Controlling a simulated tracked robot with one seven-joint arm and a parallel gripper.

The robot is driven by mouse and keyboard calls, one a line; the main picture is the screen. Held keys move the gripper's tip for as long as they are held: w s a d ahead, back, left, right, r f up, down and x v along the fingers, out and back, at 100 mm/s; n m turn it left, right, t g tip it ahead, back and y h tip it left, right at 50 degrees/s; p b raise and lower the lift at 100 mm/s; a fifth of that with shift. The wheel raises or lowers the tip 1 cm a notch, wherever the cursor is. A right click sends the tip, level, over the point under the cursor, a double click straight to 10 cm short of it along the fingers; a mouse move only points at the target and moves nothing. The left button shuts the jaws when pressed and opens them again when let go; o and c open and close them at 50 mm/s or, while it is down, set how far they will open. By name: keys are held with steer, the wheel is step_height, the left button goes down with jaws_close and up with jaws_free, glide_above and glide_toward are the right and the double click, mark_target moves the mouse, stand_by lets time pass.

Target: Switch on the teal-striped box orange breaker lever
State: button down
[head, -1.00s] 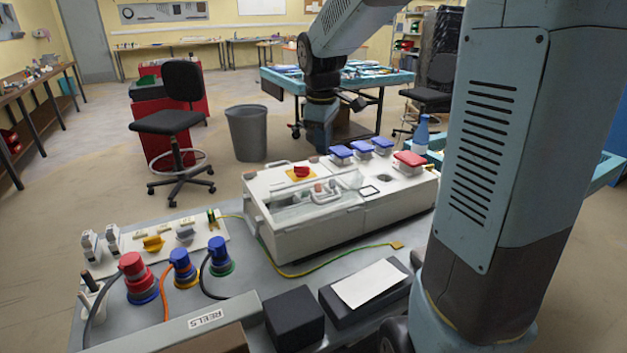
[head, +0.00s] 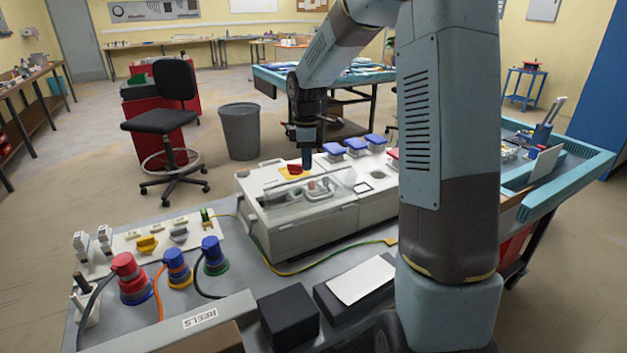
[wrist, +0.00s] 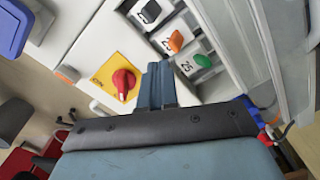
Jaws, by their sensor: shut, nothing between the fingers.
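A white socket box (head: 345,218) with a clear cover stands on the grey bench. A red rotary switch (wrist: 123,84) on a yellow plate is on it. In the wrist view an orange lever (wrist: 175,42) sits between a dark lever (wrist: 150,12) and a green lever (wrist: 203,60), each on a white label, in a recess. I cannot make out a teal stripe. My gripper (wrist: 159,68) is shut and empty, its fingertips between the red switch and the levers, nearest the orange one. In the head view my gripper (head: 306,165) hangs over the box's back edge; contact cannot be told.
Blue-lidded sockets (head: 333,148) stand along the box's back. A panel with red (head: 130,273), blue and green-ringed plugs and their cables lies left. A black box (head: 288,316) and a white sheet (head: 362,280) are in front. A green-yellow cable (head: 330,262) runs along the box's front.

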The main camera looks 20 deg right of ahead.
steer(key=shift+f, duration=0.85)
steer(key=shift+f, duration=0.1)
steer(key=shift+f, duration=1.65)
steer(key=shift+s, duration=0.1)
steer(key=shift+s+d+f, duration=0.1)
steer(key=shift+s+d, duration=0.05)
steer(key=shift+s, duration=0.4)
steer(key=shift+s+d+f, duration=0.1)
steer(key=shift+s, duration=0.45)
steer(key=shift+w+r, duration=0.2)
steer(key=shift+r, duration=0.25)
step_height(320, 180, up, 2)
steer(key=shift+r, duration=0.1)
steer(key=shift+w+a+r, duration=0.1)
steer(key=shift+w+r, duration=0.05)
steer(key=shift+r, duration=0.7)
steer(key=shift+w+r, duration=0.15)
steer(key=shift+r, duration=0.65)
